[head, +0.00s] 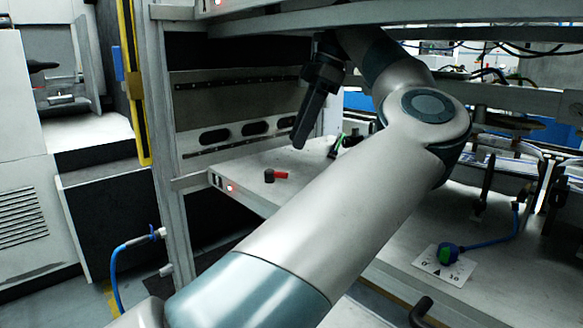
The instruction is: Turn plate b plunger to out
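No part in view is clearly marked as plate b or its plunger. A small black part with a red lever (275,175) stands on the left shelf. A round green and blue knob (447,254) sits on a white marked plate (431,270) on the right bench. A slim part with a green tip (337,146) stands farther back on the shelf, partly behind my arm. My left gripper (299,143) points down above the shelf, behind the red lever and apart from it. Its dark fingers overlap, so their opening is unclear. My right gripper does not show.
My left arm crosses the middle and hides much of the shelf and bench. A grey frame post (160,110) stands left of the shelf, and an upper shelf (300,24) runs above the gripper. A blue hose (117,270) hangs at lower left.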

